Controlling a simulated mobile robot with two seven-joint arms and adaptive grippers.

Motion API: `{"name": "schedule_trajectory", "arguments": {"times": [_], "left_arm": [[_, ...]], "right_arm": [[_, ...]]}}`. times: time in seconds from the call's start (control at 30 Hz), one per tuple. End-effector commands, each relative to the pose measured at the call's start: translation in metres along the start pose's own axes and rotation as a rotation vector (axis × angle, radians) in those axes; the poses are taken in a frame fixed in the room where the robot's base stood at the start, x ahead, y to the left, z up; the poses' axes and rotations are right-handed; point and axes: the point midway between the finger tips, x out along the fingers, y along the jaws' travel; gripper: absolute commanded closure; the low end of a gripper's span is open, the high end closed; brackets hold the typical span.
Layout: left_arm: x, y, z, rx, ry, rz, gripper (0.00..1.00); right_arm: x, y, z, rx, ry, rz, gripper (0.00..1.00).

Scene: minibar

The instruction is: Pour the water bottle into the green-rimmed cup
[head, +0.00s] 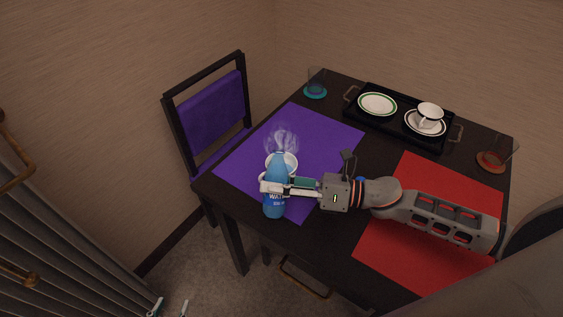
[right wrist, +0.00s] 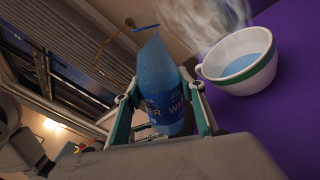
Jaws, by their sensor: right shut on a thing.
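The blue water bottle (head: 275,201) is held by my right gripper (head: 268,187), whose fingers close around its middle. The bottle looks nearly upright in the head view, top up, at the purple mat's front edge. The right wrist view also shows the bottle (right wrist: 163,85) between the fingers (right wrist: 160,108). The white cup with a green rim band (right wrist: 240,62) stands on the purple mat beside the bottle and holds bluish liquid. In the head view the cup (head: 291,161) is partly hidden behind the bottle. My left gripper (head: 169,309) is at the bottom edge, fingertips apart, mostly out of frame.
The purple mat (head: 320,135) and red mat (head: 410,245) lie on the dark table. A black tray (head: 398,128) holds a green-rimmed plate and a white cup on a saucer. Glasses stand on coasters at the back left and right. Pale wisps rise above the green-rimmed cup.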

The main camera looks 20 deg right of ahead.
Motion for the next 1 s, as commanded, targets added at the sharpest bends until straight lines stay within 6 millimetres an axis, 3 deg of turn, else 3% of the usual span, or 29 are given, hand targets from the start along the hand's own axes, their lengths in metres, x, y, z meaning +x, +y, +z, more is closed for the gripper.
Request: {"name": "schedule_trajectory", "arguments": {"times": [1.0], "left_arm": [[-0.0033, 0.0007, -0.0036, -0.003, 0.000, 0.002, 0.62]], "right_arm": [[0.0005, -0.0002, 0.0000, 0.067, 0.003, 0.002, 0.92]]}}
